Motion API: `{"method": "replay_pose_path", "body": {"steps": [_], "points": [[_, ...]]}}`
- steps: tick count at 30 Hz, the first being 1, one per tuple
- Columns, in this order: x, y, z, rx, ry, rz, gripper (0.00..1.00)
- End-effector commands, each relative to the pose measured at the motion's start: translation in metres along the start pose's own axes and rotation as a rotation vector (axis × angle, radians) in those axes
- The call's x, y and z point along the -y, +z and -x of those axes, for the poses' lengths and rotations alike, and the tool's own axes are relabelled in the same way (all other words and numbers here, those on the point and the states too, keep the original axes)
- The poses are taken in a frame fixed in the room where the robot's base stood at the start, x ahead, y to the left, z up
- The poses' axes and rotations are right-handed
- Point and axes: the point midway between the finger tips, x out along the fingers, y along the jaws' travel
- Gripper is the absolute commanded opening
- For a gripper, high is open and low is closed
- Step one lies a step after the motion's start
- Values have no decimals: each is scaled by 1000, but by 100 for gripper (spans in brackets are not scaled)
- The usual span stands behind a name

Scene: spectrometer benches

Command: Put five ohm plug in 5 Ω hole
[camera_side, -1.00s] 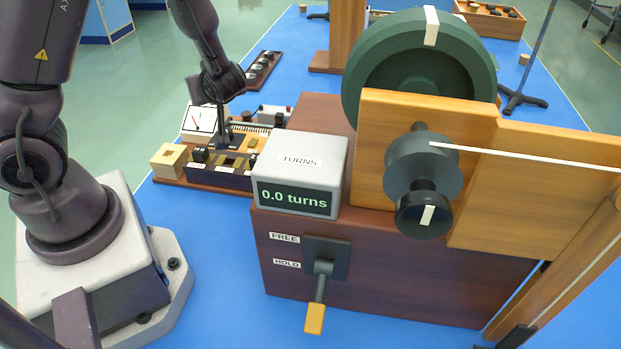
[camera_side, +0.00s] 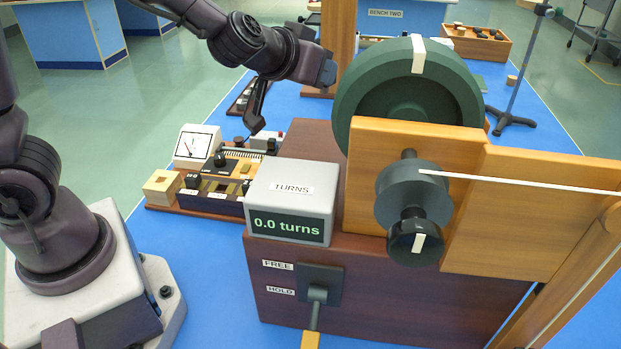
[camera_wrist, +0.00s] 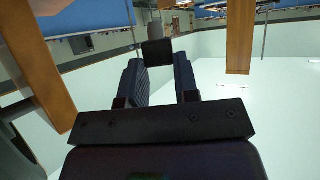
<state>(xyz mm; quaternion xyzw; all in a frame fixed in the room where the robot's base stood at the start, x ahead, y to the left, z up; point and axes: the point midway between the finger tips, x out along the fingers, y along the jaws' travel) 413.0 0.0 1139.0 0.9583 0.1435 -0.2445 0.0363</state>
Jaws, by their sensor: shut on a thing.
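My gripper (camera_wrist: 156,66) is shut on a small dark block-shaped piece (camera_wrist: 155,50), seen between its fingertips in the wrist view. The piece could be the plug, but no marking on it is readable. In the side view my wrist is raised and swung sideways, above and behind the turns box; the held piece cannot be made out there. The resistance board (camera_side: 215,203) lies on the blue bench at left centre, with a dark front box and several black plugs or knobs (camera_side: 193,181). Its labels are too small to read, so the 5 Ω hole cannot be identified.
The turns box (camera_side: 290,185) reads 0.0 turns and stands right of the board. The large green flywheel (camera_side: 405,105) and wooden panel (camera_side: 520,210) fill the right. A white-faced meter (camera_side: 197,145) and pale wooden block (camera_side: 161,188) are by the board.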

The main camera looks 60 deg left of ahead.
Motion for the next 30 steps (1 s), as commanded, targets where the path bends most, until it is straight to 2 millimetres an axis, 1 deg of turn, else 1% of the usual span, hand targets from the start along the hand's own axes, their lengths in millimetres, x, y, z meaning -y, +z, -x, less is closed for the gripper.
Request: {"method": "replay_pose_path", "body": {"steps": [2,4,5,7,8,11,12,18,21,24,30], "points": [[1,0,0,0,-3,2,2],[7,0,-2,0,-16,9,2],[11,0,-4,0,-25,14,2],[26,5,-11,3,-59,29,2],[34,8,-15,4,-78,40,2],[72,17,-32,4,-146,75,2],[87,19,-39,3,-160,84,2],[151,18,-66,0,-163,91,2],[177,16,-77,-1,-148,85,2],[199,15,-86,-2,-118,69,2],[231,15,-99,-3,-37,27,2]]}}
